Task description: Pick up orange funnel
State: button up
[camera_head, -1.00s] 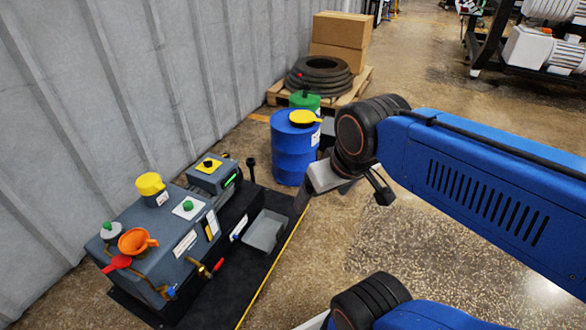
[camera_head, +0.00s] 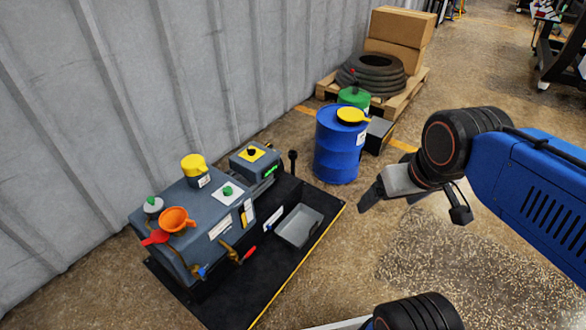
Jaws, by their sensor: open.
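The orange funnel (camera_head: 177,219) sits on top of the grey machine box (camera_head: 200,215) at the left, near its front left corner. Its wide mouth faces up. My gripper (camera_head: 366,200) is at the middle right, in front of the blue drum, well to the right of the funnel and apart from it. It is open, and nothing shows between its fingers. They are small and dark in this view.
A grey tray (camera_head: 298,226) sits on the black base. A blue drum (camera_head: 338,150) stands behind. The corrugated wall (camera_head: 60,130) is close at left.

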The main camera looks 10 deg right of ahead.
aim_at(173, 219)
jog(key=j+u, duration=0.15)
jog(key=u, duration=0.3)
jog(key=j+u, duration=0.2)
jog(key=u, duration=0.25)
jog(key=j+u, duration=0.15)
jog(key=u, duration=0.3)
